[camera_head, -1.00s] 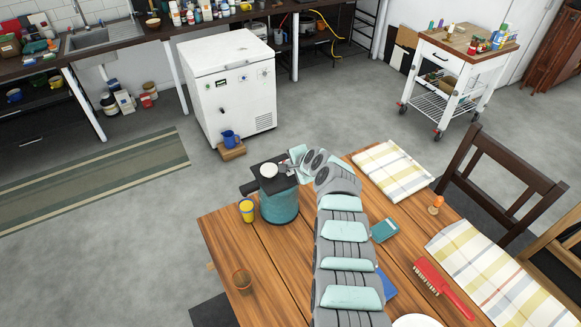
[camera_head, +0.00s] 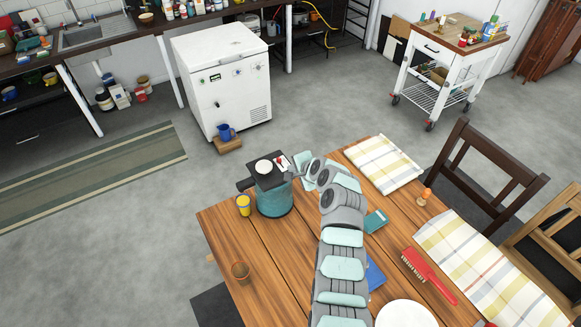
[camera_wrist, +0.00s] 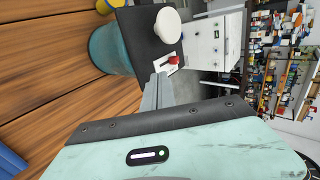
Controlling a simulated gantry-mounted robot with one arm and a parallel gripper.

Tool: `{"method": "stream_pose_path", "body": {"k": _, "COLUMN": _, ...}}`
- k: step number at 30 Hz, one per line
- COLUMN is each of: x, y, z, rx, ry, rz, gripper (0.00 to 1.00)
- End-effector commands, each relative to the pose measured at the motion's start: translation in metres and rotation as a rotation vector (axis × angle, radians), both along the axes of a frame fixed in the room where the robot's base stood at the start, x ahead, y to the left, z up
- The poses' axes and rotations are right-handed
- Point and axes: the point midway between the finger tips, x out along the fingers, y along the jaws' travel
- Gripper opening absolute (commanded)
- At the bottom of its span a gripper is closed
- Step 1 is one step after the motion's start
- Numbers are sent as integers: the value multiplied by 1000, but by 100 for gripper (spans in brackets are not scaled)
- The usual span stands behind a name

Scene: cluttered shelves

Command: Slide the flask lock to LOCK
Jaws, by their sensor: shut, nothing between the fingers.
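The flask (camera_head: 275,198) is a teal cylinder with a dark lid (camera_head: 258,182), standing upright at the table's far left corner. A white round knob (camera_head: 263,167) sits on the lid. Beside it is a white lock plate (camera_head: 284,163) with a small red slider. In the wrist view the flask (camera_wrist: 108,50) lies sideways, with the red slider (camera_wrist: 174,60) on the plate; any lettering is too small to read. My gripper (camera_wrist: 160,80) is shut and empty, its tips close to the plate's near end. I cannot tell whether they touch it. In the head view my gripper (camera_head: 291,173) is right of the lid.
A folded checked cloth (camera_head: 383,164), a teal box (camera_head: 376,221) and a red brush (camera_head: 428,275) lie right of my arm. Bare wood surrounds the pot.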

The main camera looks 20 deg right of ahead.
Motion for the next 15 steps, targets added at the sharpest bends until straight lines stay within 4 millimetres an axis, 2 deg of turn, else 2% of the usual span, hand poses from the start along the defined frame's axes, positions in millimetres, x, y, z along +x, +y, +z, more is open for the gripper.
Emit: {"method": "stream_pose_path", "body": {"k": 15, "x": -41, "y": -7, "z": 36, "rx": -2, "ry": 1, "rz": 0, "gripper": 0}}
